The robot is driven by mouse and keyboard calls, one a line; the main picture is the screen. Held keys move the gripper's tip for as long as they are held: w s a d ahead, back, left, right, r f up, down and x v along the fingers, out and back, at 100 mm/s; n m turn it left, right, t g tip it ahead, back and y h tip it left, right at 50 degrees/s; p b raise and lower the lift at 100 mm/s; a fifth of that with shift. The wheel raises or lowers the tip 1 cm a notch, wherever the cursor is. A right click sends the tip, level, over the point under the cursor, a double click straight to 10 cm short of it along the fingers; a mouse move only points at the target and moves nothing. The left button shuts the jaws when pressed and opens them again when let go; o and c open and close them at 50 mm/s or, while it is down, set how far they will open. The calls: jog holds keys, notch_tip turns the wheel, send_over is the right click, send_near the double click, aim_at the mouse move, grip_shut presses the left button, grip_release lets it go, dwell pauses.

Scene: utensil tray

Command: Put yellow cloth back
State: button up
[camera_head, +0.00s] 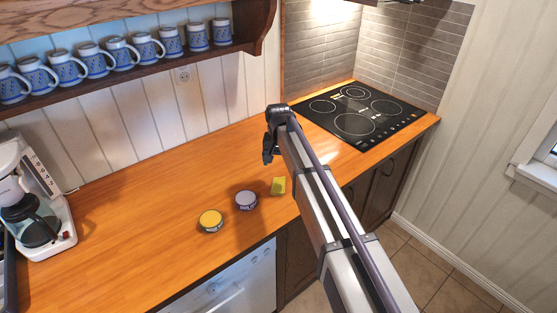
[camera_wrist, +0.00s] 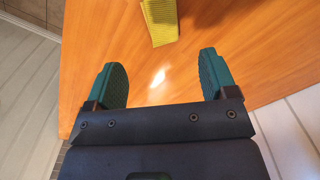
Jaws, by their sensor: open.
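The yellow cloth (camera_head: 278,186) lies on the wooden counter (camera_head: 150,190), right of two round tins and close beside my arm in the head view. It also shows at the top of the wrist view (camera_wrist: 160,20), beyond my fingertips and cut off by the frame edge. My gripper (camera_head: 268,151) is above the counter, farther back than the cloth. In the wrist view my gripper (camera_wrist: 166,75) is open, with its two green fingers wide apart and only bare counter between them. It is not touching the cloth.
A purple-topped tin (camera_head: 246,200) and a yellow-topped tin (camera_head: 210,220) stand left of the cloth. A coffee maker (camera_head: 35,200) is at the far left, and a black cooktop (camera_head: 358,115) at the back right. Mugs line a shelf (camera_head: 140,67) above. The counter's middle is clear.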

jog(key=shift+f, duration=0.1)
jog(key=s+d, duration=1.1)
jog(key=s, duration=0.3)
jog(key=s+d+b, duration=0.1)
jog(key=s+d, duration=0.9)
jog(key=s, duration=0.4)
jog(key=shift+s+d+f+n, duration=0.3)
jog(key=shift+s+d+f, duration=0.05)
jog(key=shift+d+f, duration=0.05)
